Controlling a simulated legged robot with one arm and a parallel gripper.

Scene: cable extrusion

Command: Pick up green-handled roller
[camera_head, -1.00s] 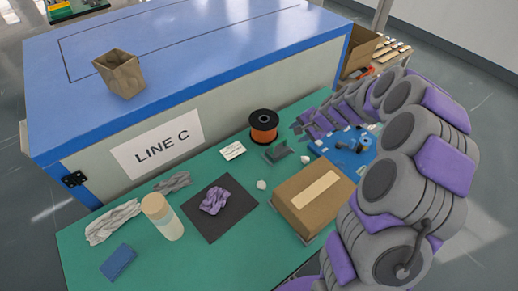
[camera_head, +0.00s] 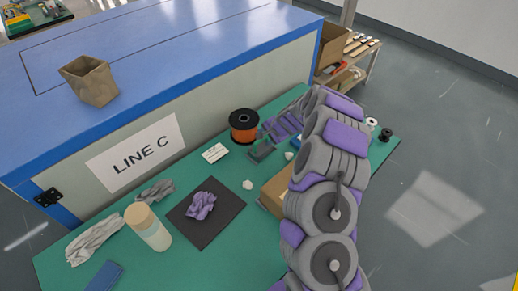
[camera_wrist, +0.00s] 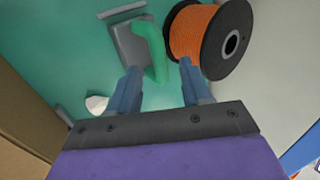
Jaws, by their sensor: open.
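In the wrist view, the curved green handle of the roller (camera_wrist: 153,46) shows between the two blue-grey fingertips of my gripper (camera_wrist: 160,68). My gripper is open, with gaps to the fingers; I cannot tell how far above or around the handle the tips are. A grey angled piece (camera_wrist: 131,45) lies beside the handle; I cannot tell whether it is the roller's stand or part of it. In the head view, my gripper (camera_head: 268,140) is over this grey piece (camera_head: 262,153), just below the orange spool, and the roller is mostly hidden.
The orange cable spool (camera_wrist: 207,38) is close to my right finger in the wrist view. A cardboard box (camera_head: 273,193) is partly behind my arm.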

